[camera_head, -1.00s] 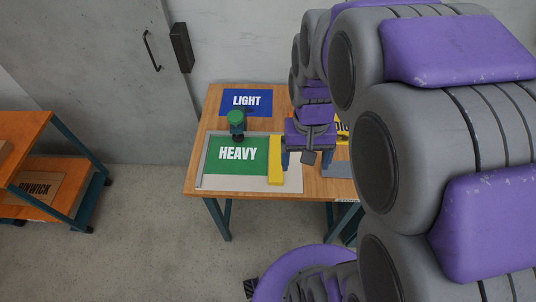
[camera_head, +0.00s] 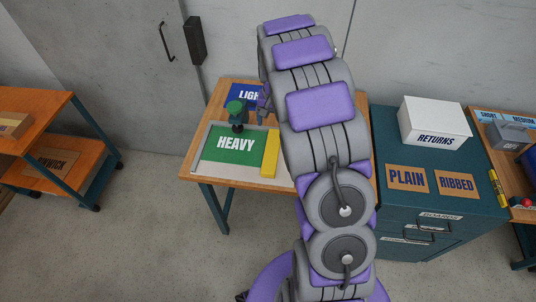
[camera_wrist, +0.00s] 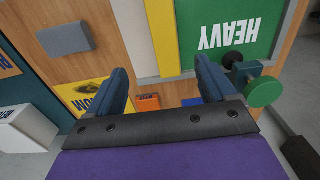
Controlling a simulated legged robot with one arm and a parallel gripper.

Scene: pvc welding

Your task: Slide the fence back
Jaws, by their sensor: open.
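The yellow fence (camera_head: 270,153) is a straight bar along the right edge of the green HEAVY mat (camera_head: 222,150), on a pale board. It also shows in the wrist view (camera_wrist: 164,38), running up from between my fingertips. My gripper (camera_wrist: 160,85) is open, and nothing shows gripped between its dark blue fingers. The fence's lower end in the wrist view lies beyond the fingers; whether they touch it cannot be told. In the head view my arm hides most of the gripper near the back of the table. The green-knobbed tool (camera_head: 237,112) stands at the mat's back edge.
The blue LIGHT mat (camera_head: 240,95) lies behind the board. A grey block (camera_wrist: 65,39), a yellow sign (camera_wrist: 95,95) and a small orange item (camera_wrist: 148,102) lie on the wooden table. A teal cabinet (camera_head: 440,165) with a white RETURNS box (camera_head: 434,122) stands at right.

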